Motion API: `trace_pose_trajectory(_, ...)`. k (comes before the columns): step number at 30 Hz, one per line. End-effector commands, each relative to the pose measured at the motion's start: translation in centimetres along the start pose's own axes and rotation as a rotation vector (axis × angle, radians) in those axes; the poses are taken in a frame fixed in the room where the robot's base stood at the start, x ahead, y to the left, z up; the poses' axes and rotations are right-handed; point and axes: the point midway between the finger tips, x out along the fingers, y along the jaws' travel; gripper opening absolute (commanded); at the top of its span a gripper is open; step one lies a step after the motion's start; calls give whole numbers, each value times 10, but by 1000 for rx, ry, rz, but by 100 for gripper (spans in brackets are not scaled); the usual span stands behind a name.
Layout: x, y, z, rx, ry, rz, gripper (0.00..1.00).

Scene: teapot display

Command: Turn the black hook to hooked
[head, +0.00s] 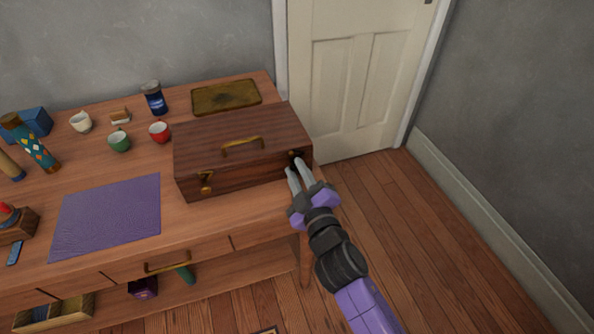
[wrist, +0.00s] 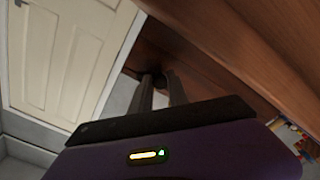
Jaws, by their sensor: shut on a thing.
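A dark brown wooden box (head: 235,150) with a brass top handle (head: 242,147) stands shut on the table. A brass hook (head: 206,182) is on the left of its front face. The black hook (head: 295,157) is at the right end of the front face, largely hidden by my fingers. My gripper (head: 293,172) reaches up to that end with its fingers close together, shut on the black hook. In the wrist view the fingertips (wrist: 158,76) meet a small dark part against the wood. Whether the hook is engaged cannot be told.
A purple mat (head: 107,220) lies left of the box. Cups, a blue jar (head: 154,99) and a brass-coloured tray (head: 226,97) stand behind it. The table's right edge is close to my gripper. Open floor lies to the right, before a white door (head: 352,75).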

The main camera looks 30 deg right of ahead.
Motion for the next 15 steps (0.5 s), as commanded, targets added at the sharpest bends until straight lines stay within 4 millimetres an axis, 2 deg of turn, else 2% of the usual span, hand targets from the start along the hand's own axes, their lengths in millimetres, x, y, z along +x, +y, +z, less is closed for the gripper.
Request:
trace_pose_trajectory(6, 0, -1, -1, -170, 2, -3, 0)
trace_pose_trajectory(15, 0, 0, -1, -319, 2, -2, 0)
